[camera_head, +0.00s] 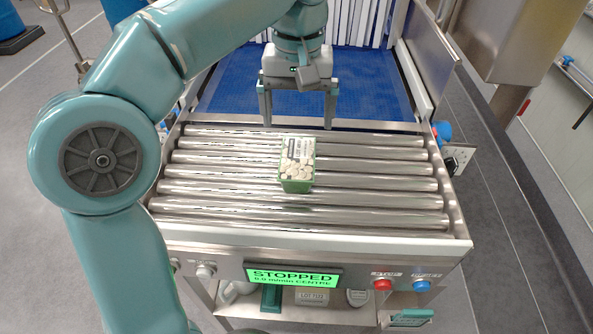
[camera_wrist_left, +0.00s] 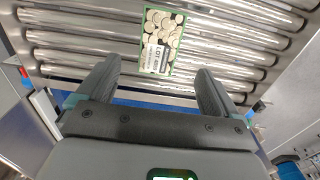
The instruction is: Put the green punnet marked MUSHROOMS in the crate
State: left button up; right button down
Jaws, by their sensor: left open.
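The green punnet (camera_head: 297,173) sits on the steel rollers in the head view, with mushrooms and a white label on its top. It also shows in the left wrist view (camera_wrist_left: 172,25), ahead of the fingers, with part of a label reading LOT. The word MUSHROOMS is too small to read. My left gripper (camera_head: 298,124) is open and empty, fingers pointing down, above the far end of the rollers and behind the punnet. In the left wrist view its two fingers (camera_wrist_left: 155,85) stand wide apart and do not touch the punnet. No crate is recognisable. My right gripper is out of view.
The roller bed (camera_head: 385,185) is otherwise bare around the punnet. A blue belt (camera_head: 365,85) lies behind it. A green display (camera_head: 293,277) on the front panel reads STOPPED, beside a red button (camera_head: 382,284) and a blue button (camera_head: 421,286). A shelf with small items sits below.

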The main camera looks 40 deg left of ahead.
pick_arm(q)
send_over(297, 156)
jog(key=f, duration=0.4)
jog(key=w+f+b, duration=0.1)
jog(key=f, duration=0.1)
jog(key=shift+d+f, duration=0.15)
jog(key=shift+d, duration=0.05)
jog(key=shift+s+f, duration=0.2)
jog(key=shift+s, duration=0.6)
jog(key=f, duration=0.1)
jog(key=w+f, duration=0.1)
jog(key=f, duration=0.2)
jog(key=shift+w+a+f, duration=0.15)
jog(key=shift+a+f, duration=0.05)
jog(key=shift+a, duration=0.05)
jog(key=shift+f+b, duration=0.3)
jog(key=shift+f, duration=0.05)
jog(key=shift+s+d, duration=0.1)
jog(key=shift+s, duration=0.35)
jog(key=shift+w, duration=0.15)
jog(key=shift+w+f, duration=0.1)
jog(key=shift+w, duration=0.1)
jog(key=c, duration=0.9)
jog(key=shift+s, duration=0.2)
jog(key=shift+c, duration=0.9)
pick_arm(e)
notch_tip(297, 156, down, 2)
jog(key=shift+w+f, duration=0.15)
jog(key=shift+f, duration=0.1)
